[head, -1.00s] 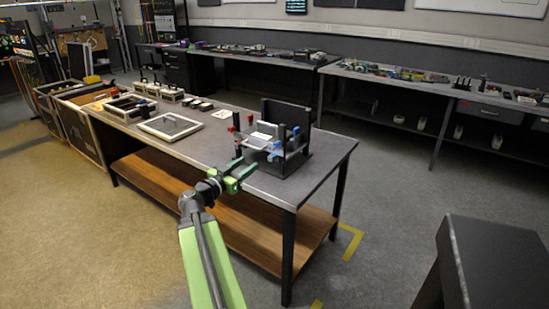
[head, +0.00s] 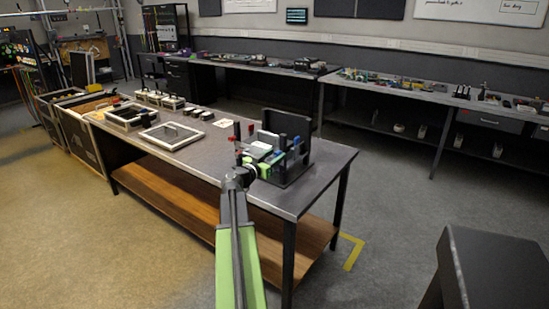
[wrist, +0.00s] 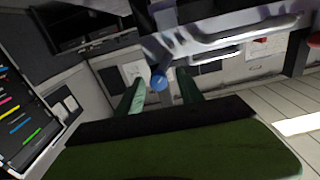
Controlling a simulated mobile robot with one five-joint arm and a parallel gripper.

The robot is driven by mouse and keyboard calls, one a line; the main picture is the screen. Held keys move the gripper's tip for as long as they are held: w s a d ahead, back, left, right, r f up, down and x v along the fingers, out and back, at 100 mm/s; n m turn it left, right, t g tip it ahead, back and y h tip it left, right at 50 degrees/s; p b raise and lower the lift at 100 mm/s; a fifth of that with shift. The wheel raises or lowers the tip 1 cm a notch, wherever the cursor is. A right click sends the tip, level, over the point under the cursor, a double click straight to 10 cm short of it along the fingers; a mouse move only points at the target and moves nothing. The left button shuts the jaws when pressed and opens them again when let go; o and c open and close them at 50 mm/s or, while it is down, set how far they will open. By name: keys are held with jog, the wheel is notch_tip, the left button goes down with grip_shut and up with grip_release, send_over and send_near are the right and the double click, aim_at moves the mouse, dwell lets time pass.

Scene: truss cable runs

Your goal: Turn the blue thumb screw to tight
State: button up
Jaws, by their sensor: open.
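The blue thumb screw (wrist: 158,82) shows in the wrist view as a small round blue head in front of a grey metal part. My gripper (wrist: 160,77) is open, with one green finger on each side of the screw head in that view. I cannot tell whether either finger touches it. In the head view my gripper (head: 272,166) is at the front of the black fixture (head: 289,121) on the bench and covers part of it. How tight the screw is cannot be read from these frames.
The fixture stands near the right end of the grey workbench (head: 330,160). Small red parts (head: 237,130) stand at its left. A framed panel (head: 172,134) and several trays lie further left. A dark stool or block (head: 490,265) is at the lower right. Floor before the bench is clear.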

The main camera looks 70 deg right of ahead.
jog(key=shift+d, duration=0.1)
grip_shut()
jog(key=shift+s, duration=0.1)
jog(key=shift+r, duration=0.1)
dwell(0.3)
jog(key=shift+n, duration=0.4)
jog(key=n, duration=0.7)
jog(key=shift+w, duration=0.2)
jog(key=shift+n, duration=0.3)
